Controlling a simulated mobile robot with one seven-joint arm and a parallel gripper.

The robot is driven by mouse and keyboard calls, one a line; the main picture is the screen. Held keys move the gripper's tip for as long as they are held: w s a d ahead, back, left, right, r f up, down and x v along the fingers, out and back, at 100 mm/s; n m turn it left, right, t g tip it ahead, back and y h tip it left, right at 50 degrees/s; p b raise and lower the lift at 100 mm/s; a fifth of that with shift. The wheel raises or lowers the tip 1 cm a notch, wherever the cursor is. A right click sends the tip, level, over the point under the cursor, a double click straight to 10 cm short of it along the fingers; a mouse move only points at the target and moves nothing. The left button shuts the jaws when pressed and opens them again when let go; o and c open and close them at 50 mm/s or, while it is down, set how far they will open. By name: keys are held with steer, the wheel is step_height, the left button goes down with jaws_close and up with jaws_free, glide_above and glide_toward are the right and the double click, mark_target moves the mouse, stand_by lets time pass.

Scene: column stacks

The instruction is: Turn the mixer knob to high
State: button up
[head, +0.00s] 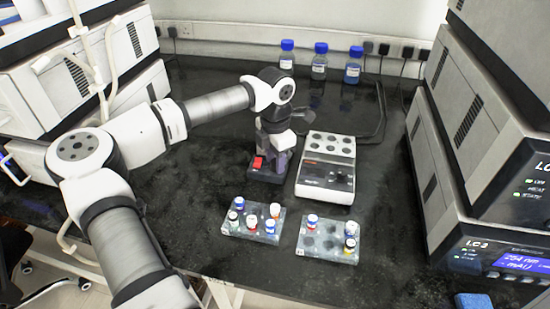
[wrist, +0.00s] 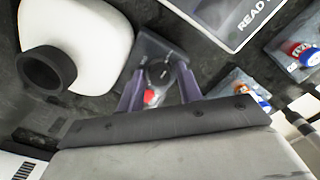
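The mixer (head: 266,174) is a small dark unit with a red button (head: 258,163), left of the white instrument. My gripper (head: 282,165) hangs over it, pointing down, and hides much of its top in the head view. In the wrist view the mixer (wrist: 152,48) lies beyond and between my two purple fingers (wrist: 160,78). The fingers stand apart with a gap, and I see nothing clamped. The red button (wrist: 149,97) shows between them. A small dark round shape near the fingertips looks like the knob; its setting cannot be read, nor can I tell whether a finger touches it.
A white instrument (head: 327,177) with round wells stands close on the right. Two racks with vials (head: 239,227) (head: 306,244) stand in front. Blue-capped bottles (head: 319,66) stand at the back wall. Stacked LC units (head: 440,180) bound the right side.

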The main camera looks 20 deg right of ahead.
steer(key=shift+o, duration=0.6)
step_height(320, 180, up, 14)
steer(key=b, duration=0.1)
steer(key=shift+f, duration=0.1)
